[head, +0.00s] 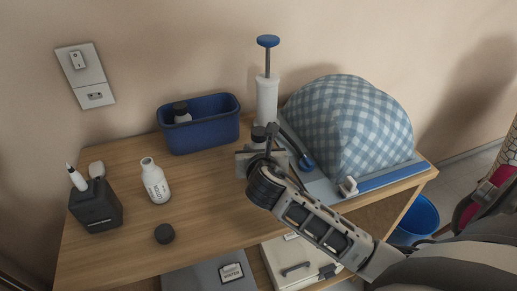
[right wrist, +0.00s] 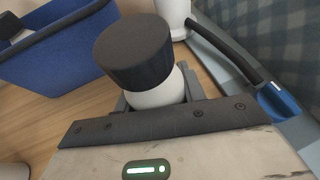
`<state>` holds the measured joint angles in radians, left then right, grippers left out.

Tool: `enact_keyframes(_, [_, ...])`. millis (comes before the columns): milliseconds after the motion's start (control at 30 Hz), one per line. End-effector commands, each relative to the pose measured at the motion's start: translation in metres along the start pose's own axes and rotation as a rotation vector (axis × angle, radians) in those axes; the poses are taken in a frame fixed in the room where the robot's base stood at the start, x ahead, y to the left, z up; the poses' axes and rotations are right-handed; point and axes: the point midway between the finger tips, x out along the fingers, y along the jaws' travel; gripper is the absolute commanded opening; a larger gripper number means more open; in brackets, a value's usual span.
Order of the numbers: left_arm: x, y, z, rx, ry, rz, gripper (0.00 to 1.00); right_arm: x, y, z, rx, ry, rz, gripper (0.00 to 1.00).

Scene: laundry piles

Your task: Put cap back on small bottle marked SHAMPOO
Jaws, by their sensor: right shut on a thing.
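An uncapped white bottle (head: 156,184) stands upright on the wooden table, left of the middle. Its dark lettering is too small for me to read surely. A round black cap (head: 165,233) lies on the table in front of it, apart from it. My right gripper (head: 266,145) is shut on another white bottle with a dark cap (head: 258,133). In the right wrist view this capped bottle (right wrist: 156,97) is between the grey fingers, its cap on top and slightly tilted in the picture. Its label is hidden. My left gripper is not in view.
A blue bin (head: 205,139) at the back holds another dark-capped bottle (head: 181,113). A black pen holder (head: 95,206) is at left. The table's front middle is clear.

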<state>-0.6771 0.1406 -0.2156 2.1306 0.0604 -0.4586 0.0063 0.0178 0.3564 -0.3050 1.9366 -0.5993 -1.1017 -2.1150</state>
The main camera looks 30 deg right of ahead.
Motion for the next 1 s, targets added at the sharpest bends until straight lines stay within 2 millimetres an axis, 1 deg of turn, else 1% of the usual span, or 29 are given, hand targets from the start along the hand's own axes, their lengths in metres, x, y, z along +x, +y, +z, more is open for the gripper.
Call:
enact_keyframes(33, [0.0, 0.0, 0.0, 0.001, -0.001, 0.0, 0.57, 0.0, 0.0, -0.001, -0.001, 0.0, 0.0, 0.45])
enact_keyframes(100, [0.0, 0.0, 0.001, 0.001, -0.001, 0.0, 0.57, 0.0, 0.0, -0.001, -0.001, 0.0, 0.0, 0.61])
enact_keyframes(367, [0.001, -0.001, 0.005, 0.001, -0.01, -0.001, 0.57, 0.0, 0.0, -0.001, 0.0, 0.0, 0.0, 0.61])
enact_keyframes(467, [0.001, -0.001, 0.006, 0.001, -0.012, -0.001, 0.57, -0.003, 0.0, 0.003, 0.001, 0.0, 0.001, 0.61])
enact_keyframes(567, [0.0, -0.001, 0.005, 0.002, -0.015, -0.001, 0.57, -0.016, 0.0, 0.003, -0.001, 0.001, 0.002, 0.61])
enact_keyframes(800, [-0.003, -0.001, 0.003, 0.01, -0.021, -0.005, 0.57, -0.068, 0.0, 0.003, 0.0, 0.003, 0.003, 0.61])
enact_keyframes(900, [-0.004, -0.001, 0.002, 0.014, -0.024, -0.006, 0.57, -0.088, 0.0, 0.003, 0.0, 0.003, 0.003, 0.61])
enact_keyframes(1000, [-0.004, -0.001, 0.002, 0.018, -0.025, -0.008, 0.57, -0.104, 0.0, 0.003, 0.0, 0.002, 0.002, 0.61])
